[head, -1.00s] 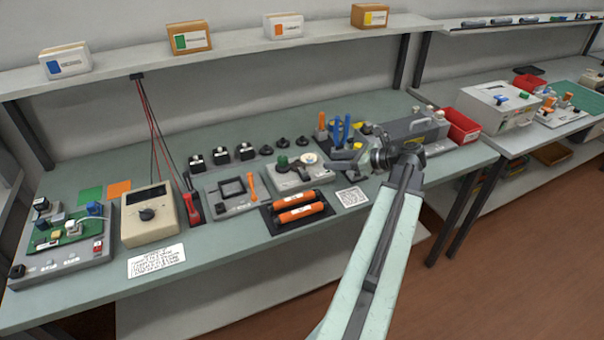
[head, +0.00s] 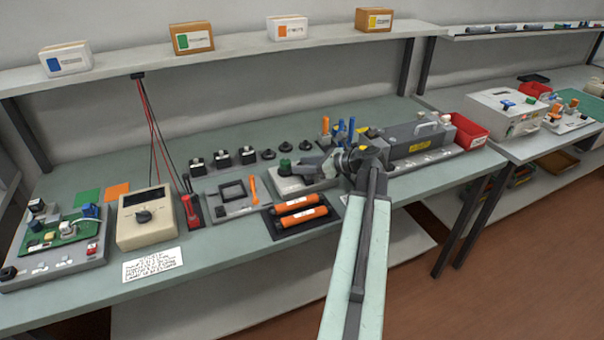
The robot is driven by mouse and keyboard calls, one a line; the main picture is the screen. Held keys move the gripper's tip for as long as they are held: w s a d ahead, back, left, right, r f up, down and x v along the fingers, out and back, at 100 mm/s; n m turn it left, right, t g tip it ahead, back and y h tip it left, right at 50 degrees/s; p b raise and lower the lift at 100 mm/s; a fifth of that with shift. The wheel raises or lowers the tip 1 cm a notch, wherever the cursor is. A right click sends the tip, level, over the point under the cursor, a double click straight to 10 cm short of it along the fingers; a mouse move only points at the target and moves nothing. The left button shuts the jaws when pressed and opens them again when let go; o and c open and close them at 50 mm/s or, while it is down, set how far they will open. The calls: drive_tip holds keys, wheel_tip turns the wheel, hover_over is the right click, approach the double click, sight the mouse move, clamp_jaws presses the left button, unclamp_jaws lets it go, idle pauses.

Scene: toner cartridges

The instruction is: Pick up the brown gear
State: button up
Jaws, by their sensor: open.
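I cannot make out a brown gear for certain. A small grey device (head: 292,187) with a dark green knob (head: 285,167) on top stands in the middle of the bench. My gripper (head: 304,168) is over the right part of this device, just right of the green knob, and reaches in from the right. It is open. The gripper hides the top right of the device, where a small pale round part showed earlier. Whether the jaws touch anything there cannot be told.
Orange cartridges (head: 301,216) lie on a black tray in front of the device. Small black parts (head: 268,153) stand behind it. An upright holder with blue and orange tools (head: 325,127) and a long grey machine (head: 408,142) stand to the right. A beige meter (head: 146,218) stands left.

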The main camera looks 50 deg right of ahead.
clamp_jaws()
drive_tip(key=shift+r+p, duration=0.65)
drive_tip(key=shift+p, duration=0.1)
wheel_tip(320, 180, up, 2)
drive_tip(key=shift+r+p, duration=0.25)
drive_tip(key=shift+p, duration=0.95)
drive_tip(key=s+a+r+p, duration=0.1)
drive_tip(key=s, duration=1.4)
drive_tip(key=shift+s+a, duration=0.35)
